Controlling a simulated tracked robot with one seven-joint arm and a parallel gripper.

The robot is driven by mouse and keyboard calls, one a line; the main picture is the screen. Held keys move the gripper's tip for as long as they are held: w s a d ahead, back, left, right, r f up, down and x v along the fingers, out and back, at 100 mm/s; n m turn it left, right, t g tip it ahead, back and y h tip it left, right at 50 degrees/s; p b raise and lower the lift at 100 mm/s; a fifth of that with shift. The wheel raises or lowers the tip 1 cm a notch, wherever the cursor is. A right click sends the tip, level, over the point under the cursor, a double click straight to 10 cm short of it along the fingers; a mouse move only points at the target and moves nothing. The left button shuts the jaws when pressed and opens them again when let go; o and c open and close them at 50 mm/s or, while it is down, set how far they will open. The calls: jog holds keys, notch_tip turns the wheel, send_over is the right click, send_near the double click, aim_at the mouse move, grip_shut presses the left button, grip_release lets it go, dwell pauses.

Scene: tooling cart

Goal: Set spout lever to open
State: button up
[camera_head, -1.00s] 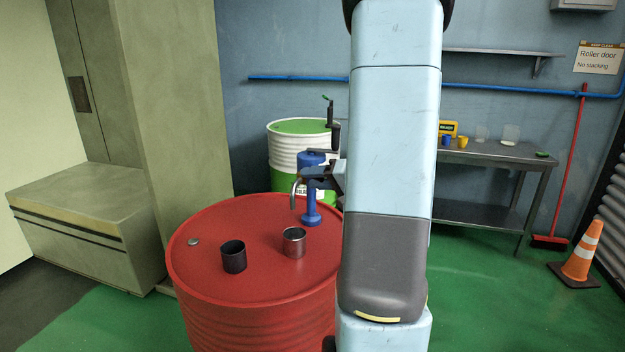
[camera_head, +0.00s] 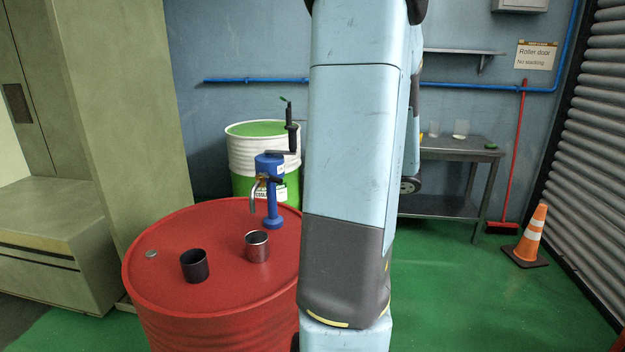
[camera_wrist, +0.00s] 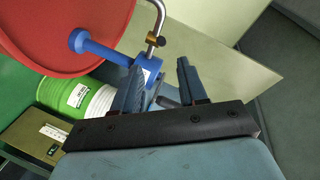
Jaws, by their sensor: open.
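A blue hand pump (camera_head: 268,195) stands upright on the red drum (camera_head: 215,290). It has a black crank handle on top and a curved metal spout (camera_head: 252,198) on its left side. A small brass valve with a dark spout lever (camera_head: 274,180) sits at the top of the spout. In the wrist view, the pump (camera_wrist: 100,50), the spout (camera_wrist: 160,14) and the lever (camera_wrist: 156,40) lie beyond the fingertips. My gripper (camera_wrist: 160,68) is open and empty, apart from the lever. In the head view my arm hides the gripper. I cannot tell the lever's exact setting.
A dark cup (camera_head: 194,267) and a metal cup (camera_head: 257,247) stand on the drum near the pump. A white-and-green drum (camera_head: 240,155) is behind. A bench (camera_head: 455,152) stands at the back, and an orange cone (camera_head: 528,238) at right. Green floor between is clear.

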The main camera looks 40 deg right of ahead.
aim_at(270, 177)
jog(key=shift+c, duration=0.3)
jog(key=shift+w, duration=0.1)
jog(key=shift+c, duration=0.8)
jog(key=shift+w+d+r+n+g+y, duration=0.2)
jog(key=shift+w+r+n+g+y, duration=0.1)
jog(key=shift+n+g, duration=0.2)
jog(key=shift+c, duration=0.7)
jog(key=w+n+g, duration=0.1)
jog(key=w+d+r+n+g, duration=0.1)
jog(key=n+g, duration=0.1)
jog(key=w+d+r+n+g, duration=0.1)
jog(key=shift+w+d+n+y, duration=0.1)
jog(key=shift+d+n+y, duration=0.2)
jog(key=shift+y, duration=0.1)
grip_shut()
jog(key=w+d+r+n+g+h, duration=0.2)
jog(key=w+d+r+n+g, duration=0.1)
jog(key=d+n+g, duration=0.15)
jog(key=w+a+f, duration=0.2)
jog(key=a+f, duration=0.4)
jog(key=a, duration=0.3)
jog(key=shift+w+a+f+m, duration=0.25)
jog(key=shift+a+m, duration=0.1)
jog(key=shift+m, duration=0.1)
